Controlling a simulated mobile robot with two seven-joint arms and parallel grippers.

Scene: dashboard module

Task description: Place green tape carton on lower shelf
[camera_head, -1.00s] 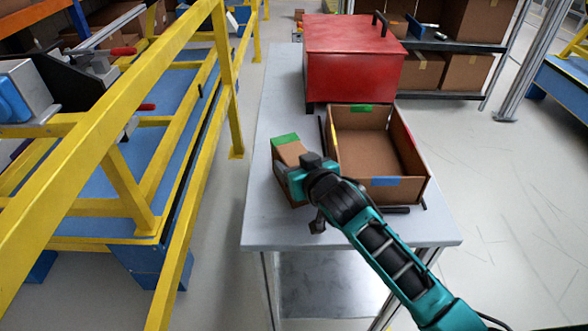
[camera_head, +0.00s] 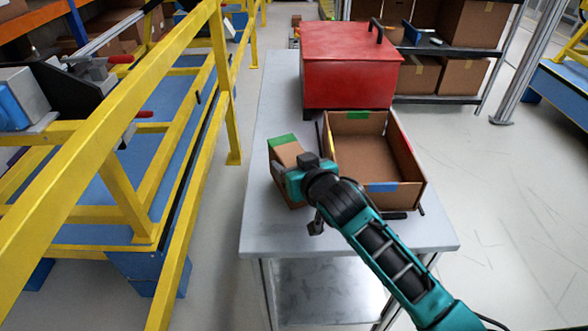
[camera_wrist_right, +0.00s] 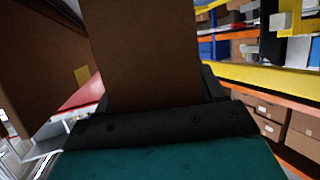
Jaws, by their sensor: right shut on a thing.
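The green tape carton (camera_head: 284,152) is a small brown box with green tape on its top edge, over the left part of the grey table (camera_head: 268,234). My right gripper (camera_head: 291,178) is shut on it from the near right side. In the right wrist view the carton (camera_wrist_right: 143,55) fills the space between the fingers, close to the camera. I cannot tell whether the carton touches the table top. The lower shelf (camera_head: 318,285) of the table shows below the top, grey, with its visible part bare. My left gripper is not in view.
An open brown box (camera_head: 370,150) with green, blue, red and yellow tape stands right of the carton. A red toolbox (camera_head: 350,75) stands behind it. Dark tools (camera_head: 395,215) lie near the box. Yellow railing (camera_head: 215,80) runs along the left. Floor at right is clear.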

